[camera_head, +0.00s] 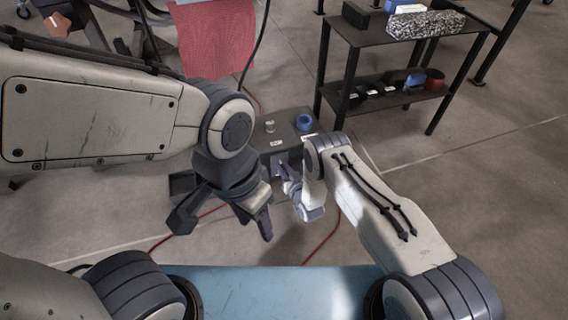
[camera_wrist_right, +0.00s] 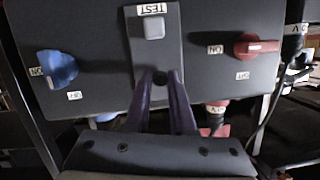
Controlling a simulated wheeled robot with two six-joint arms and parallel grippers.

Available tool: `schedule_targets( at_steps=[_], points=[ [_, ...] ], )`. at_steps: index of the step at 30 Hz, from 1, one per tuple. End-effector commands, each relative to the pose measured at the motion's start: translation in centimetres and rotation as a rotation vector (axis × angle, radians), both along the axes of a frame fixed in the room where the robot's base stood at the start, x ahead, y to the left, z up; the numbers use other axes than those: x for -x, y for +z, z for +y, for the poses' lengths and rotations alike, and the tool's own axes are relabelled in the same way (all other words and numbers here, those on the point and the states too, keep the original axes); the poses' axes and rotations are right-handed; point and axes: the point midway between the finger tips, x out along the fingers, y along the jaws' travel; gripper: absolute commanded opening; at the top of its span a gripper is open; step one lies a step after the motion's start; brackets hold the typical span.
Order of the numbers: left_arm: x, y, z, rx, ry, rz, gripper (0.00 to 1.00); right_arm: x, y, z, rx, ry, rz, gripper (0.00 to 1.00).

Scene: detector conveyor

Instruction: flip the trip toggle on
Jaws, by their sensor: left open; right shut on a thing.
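The trip toggle shows as a small dark stub (camera_wrist_right: 160,77) on the raised centre strip of the grey control box (camera_wrist_right: 100,88), below the TEST button (camera_wrist_right: 154,28) in the right wrist view. My right gripper (camera_wrist_right: 161,76) has its purple fingertips close together around the stub, shut on it. Which way the toggle leans is hidden by the fingers. In the head view my right gripper (camera_head: 284,172) is at the front of the box (camera_head: 286,134). My left gripper (camera_head: 226,222) is open and empty, nearer to me and to the left.
A blue knob (camera_wrist_right: 57,68) and a red knob (camera_wrist_right: 255,46) with ON and OFF labels flank the toggle. A black shelf table (camera_head: 345,45) stands behind right, with a speckled block (camera_head: 425,24). Red cables lie on the floor.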

Motion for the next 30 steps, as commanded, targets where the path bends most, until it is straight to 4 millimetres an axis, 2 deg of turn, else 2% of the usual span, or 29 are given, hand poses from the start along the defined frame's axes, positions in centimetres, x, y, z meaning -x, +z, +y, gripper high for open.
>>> schedule_targets(
  at_steps=[1, 9, 18, 30],
  points=[
    [0.0, 1.7, 0.0, 0.0, 0.0, 0.0, 0.5, 0.1, 1.1, -0.1, 0.015, -0.003, 0.045, 0.0],
    [0.0, 4.5, 0.0, 0.0, 0.0, 0.0, 0.5, -0.2, 1.7, 0.0, 0.089, -0.001, 0.274, 0.0],
    [0.0, 5.4, 0.0, 0.0, 0.0, 0.0, 0.5, -0.4, 2.0, 0.0, 0.155, -0.002, 0.476, 0.0],
    [0.0, 5.6, 0.0, 0.0, 0.0, 0.0, 0.5, -0.6, 2.2, 0.1, 0.193, -0.002, 0.595, 0.0]
  ],
)
